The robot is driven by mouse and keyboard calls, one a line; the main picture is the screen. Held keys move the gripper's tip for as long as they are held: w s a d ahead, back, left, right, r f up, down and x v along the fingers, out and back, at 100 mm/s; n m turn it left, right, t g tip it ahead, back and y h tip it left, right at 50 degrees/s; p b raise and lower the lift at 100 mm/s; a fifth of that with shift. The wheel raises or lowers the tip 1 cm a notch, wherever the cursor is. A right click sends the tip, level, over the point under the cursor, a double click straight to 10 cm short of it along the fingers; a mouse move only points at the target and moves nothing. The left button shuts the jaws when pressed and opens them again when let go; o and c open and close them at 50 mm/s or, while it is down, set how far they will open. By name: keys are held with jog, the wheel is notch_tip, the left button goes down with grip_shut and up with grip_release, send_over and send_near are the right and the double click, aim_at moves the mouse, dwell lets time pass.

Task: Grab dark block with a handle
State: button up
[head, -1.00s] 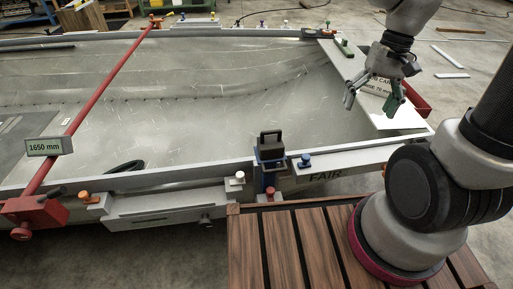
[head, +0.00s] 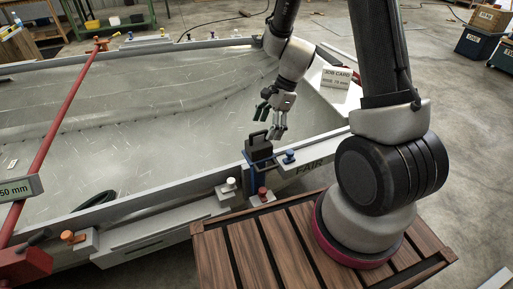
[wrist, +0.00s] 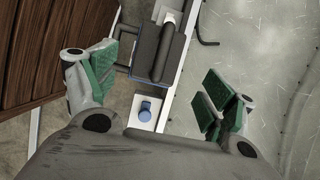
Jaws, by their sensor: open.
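The dark block with a handle (head: 259,146) sits on top of a blue clamp (head: 262,169) at the near rim of the grey metal hull. In the wrist view the block (wrist: 147,55) lies beyond my fingers, with its handle (wrist: 172,56) toward the camera. My gripper (head: 269,124) hangs just above and to the right of the block. In the wrist view my open gripper (wrist: 156,88) has its green-padded fingers wide apart, with nothing between the pads. I cannot tell the exact gap to the handle.
A blue-knobbed clamp (head: 289,156) and a white-knobbed clamp (head: 231,183) flank the block along the hull's rim. A red bar (head: 62,120) crosses the hull at left. A job card (head: 337,77) stands at the right end. A slatted wooden platform (head: 232,254) lies in front.

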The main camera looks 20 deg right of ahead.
aim_at(259, 142)
jog(key=x, duration=0.7)
jog(key=shift+s+a+f, duration=0.15)
jog(key=shift+s+a, duration=0.05)
grip_shut()
